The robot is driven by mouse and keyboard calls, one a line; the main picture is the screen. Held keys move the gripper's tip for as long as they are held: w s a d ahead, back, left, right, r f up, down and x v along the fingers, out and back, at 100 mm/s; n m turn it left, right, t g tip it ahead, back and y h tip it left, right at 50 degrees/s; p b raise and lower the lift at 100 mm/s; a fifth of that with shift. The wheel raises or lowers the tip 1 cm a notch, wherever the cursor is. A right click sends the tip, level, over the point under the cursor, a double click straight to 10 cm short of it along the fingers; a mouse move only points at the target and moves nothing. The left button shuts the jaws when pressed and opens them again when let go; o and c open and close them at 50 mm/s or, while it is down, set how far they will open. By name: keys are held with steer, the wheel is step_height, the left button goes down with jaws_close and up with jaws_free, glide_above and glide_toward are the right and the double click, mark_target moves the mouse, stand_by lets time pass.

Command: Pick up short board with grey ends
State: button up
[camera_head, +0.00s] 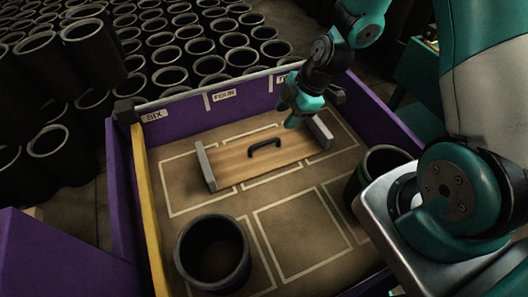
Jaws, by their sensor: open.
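The short board with grey ends (238,166) lies flat on the floor of a purple-walled bin (180,192). It is light wood with a grey block at each end and a black handle (264,147) standing up near its middle. My gripper (291,112), teal and black, hangs from my arm above the board's right half, near the back wall. It is apart from the handle, to its upper right. The jaws are open, with nothing seen between them.
One black rubber sleeve (213,254) stands at the bin's front left, another (378,166) at the right. White outlined rectangles mark the floor. The front middle is clear. Labels sit on the back wall. Many sleeves (168,77) stand behind the bin.

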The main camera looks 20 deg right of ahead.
mark_target(264, 143)
steer(key=b+x, duration=0.1)
steer(key=x, duration=0.7)
steer(key=b+x, duration=0.1)
steer(key=x, duration=0.4)
steer(key=shift+a+b, duration=0.3)
steer(key=shift+a, duration=0.05)
steer(key=shift+c, duration=0.4)
steer(key=shift+r, duration=0.1)
jaws_close()
